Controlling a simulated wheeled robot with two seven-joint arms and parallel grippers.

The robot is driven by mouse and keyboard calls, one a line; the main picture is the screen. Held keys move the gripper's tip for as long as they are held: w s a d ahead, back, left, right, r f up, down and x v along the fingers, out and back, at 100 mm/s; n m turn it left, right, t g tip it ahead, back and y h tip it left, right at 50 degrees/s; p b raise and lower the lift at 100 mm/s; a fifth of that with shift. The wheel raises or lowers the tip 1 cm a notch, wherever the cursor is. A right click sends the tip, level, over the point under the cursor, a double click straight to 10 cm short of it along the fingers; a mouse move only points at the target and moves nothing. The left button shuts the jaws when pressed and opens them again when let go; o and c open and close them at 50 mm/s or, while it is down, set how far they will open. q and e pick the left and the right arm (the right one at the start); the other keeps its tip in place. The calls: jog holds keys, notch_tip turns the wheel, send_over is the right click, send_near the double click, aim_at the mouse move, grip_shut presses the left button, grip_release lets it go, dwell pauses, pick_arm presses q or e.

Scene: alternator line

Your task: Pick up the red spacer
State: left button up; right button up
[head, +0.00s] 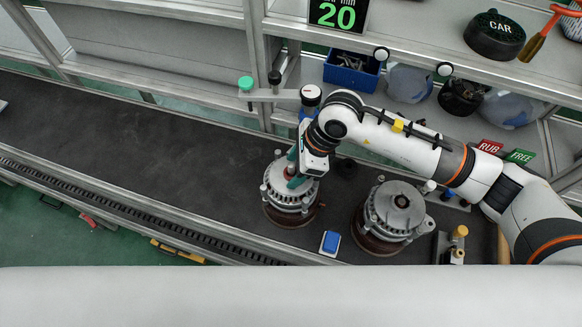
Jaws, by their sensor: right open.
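The red spacer (287,173) shows as a small red patch on top of the left alternator (287,196). My right gripper (292,170) reaches down over that alternator from the right. Its teal fingers are open, one on the far side and one on the near side of the red patch. The gripper body and fingers hide part of the spacer, and I cannot tell whether they touch it. My left gripper is not in view.
A second alternator (395,212) stands to the right on the dark conveyor (130,150). A blue button box (330,243) sits between them at the near edge. Posts with coloured caps and a shelf with a blue bin (352,72) line the back.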

jog(key=shift+f, duration=0.1)
jog(key=shift+c, duration=1)
jog(key=c, duration=0.9)
jog(key=shift+o, duration=0.2)
